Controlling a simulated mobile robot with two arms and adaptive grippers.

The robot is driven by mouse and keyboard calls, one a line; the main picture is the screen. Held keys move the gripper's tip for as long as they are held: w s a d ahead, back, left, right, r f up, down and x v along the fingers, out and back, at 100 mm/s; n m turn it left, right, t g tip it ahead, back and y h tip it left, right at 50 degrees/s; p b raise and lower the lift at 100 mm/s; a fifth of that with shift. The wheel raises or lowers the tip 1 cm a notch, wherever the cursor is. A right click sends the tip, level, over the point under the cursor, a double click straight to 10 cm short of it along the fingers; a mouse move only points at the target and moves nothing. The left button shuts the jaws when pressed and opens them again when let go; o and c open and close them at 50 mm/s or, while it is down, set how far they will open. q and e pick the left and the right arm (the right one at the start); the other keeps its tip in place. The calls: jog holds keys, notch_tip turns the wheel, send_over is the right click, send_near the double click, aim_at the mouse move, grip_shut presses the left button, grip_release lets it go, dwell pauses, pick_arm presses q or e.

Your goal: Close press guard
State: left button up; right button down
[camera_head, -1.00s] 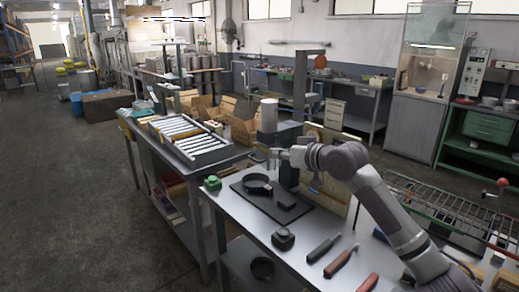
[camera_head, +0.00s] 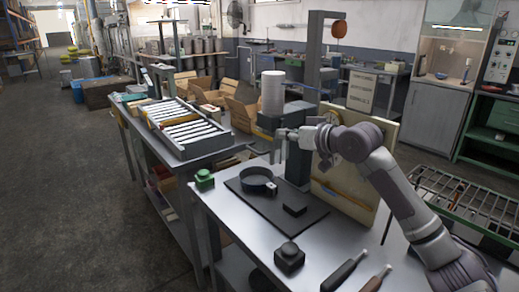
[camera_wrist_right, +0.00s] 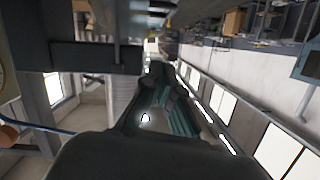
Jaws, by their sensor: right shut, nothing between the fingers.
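The press (camera_head: 298,170) stands on the steel table, with a dark head and a white cylinder (camera_head: 272,92) on top. A beige panel (camera_head: 350,192) stands upright to its right; I cannot tell whether this is the guard. A black round pan (camera_head: 258,181) sits on the dark base plate (camera_head: 305,224), left of the press column. My right gripper (camera_head: 283,145) is shut and empty, in front of the press just below its head; contact is unclear. In the right wrist view the dark fingers (camera_wrist_right: 160,110) show near the middle. My left gripper is out of view.
A small black block (camera_head: 294,209) lies on the plate. A green button box (camera_head: 204,180) and a black button box (camera_head: 289,257) stand near the table's front edge. Dark-handled tools (camera_head: 344,275) lie at the near right. A roller tray (camera_head: 185,131) is on the left bench.

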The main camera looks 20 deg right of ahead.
jog(key=p, duration=0.3)
send_over(266, 145)
jog(key=s+a, duration=0.2)
jog(key=f, duration=0.4)
jog(key=a+f, duration=0.1)
jog(key=f, duration=0.1)
jog(key=shift+w+p, duration=0.3)
jog(key=shift+w, duration=0.05)
